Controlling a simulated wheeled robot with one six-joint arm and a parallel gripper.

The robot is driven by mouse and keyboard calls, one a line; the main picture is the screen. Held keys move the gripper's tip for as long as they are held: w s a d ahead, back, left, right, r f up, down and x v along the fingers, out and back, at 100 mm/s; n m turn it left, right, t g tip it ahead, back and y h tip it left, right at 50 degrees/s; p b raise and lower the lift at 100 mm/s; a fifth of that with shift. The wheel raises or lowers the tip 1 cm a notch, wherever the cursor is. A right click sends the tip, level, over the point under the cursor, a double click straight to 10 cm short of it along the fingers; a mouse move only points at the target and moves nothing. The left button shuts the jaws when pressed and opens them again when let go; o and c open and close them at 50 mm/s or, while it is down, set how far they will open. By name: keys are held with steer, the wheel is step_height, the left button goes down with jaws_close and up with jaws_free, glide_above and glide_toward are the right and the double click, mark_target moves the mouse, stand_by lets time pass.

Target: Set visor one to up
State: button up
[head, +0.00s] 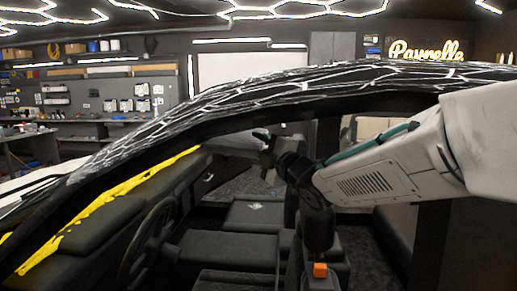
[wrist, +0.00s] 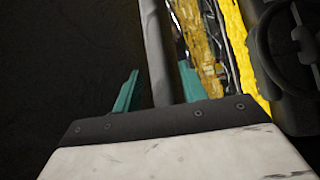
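A grey flap (head: 231,143), apparently the visor, hangs under the roof edge inside the car in the head view. My gripper (head: 264,143) is inside the cabin at its right end, dark and small there, so contact cannot be made out. In the wrist view my gripper (wrist: 159,70) has its two teal fingers spread apart. A narrow grey bar (wrist: 157,45), probably the visor seen edge-on, runs between them. A gap shows on the left finger's side; the right finger is close to the bar. The bar's lower end is hidden behind the gripper body.
Below are the steering wheel (head: 150,240), the dark dashboard (head: 100,215) with a yellow strip (head: 120,190), and the seats (head: 235,245). A dark lever with an orange button (head: 320,269) stands below my wrist.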

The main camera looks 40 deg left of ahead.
steer(key=v, duration=0.7)
steer(key=shift+d, duration=0.4)
steer(key=shift+s+f, duration=0.1)
steer(key=shift+c, duration=0.3)
